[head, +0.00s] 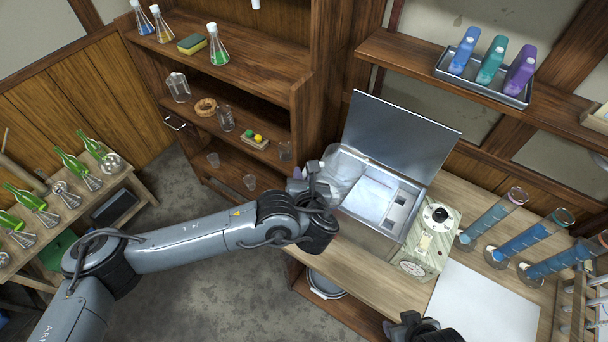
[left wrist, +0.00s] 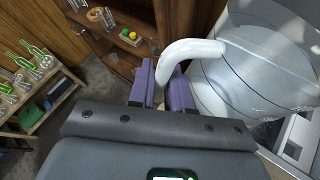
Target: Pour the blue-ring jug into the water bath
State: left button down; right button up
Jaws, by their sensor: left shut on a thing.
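A clear jug (head: 343,166) with a thick pale handle (left wrist: 190,50) is held up at the left end of an open metal box. The jug fills the right of the left wrist view (left wrist: 250,80); no blue ring can be made out on it, and its contents are unclear. My left gripper (head: 303,180) is shut on the handle, its purple fingers (left wrist: 168,90) on both sides. The box (head: 408,229), with its lid raised at the back, looks like the water bath; a pale area and small compartments show inside. My right gripper's fingers are not seen.
A beige device with dials (head: 428,245) stands just right of the box. Several tall cylinders of blue liquid (head: 535,240) stand further right. A white sheet (head: 485,308) lies clear in front. A glassware shelf (head: 225,75) rises behind left.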

pick_arm(q)
jog(key=shift+r+m+y+p, duration=0.35)
jog(key=shift+r+p, duration=0.4)
jog(key=shift+p, duration=0.6)
jog(key=shift+r, duration=0.1)
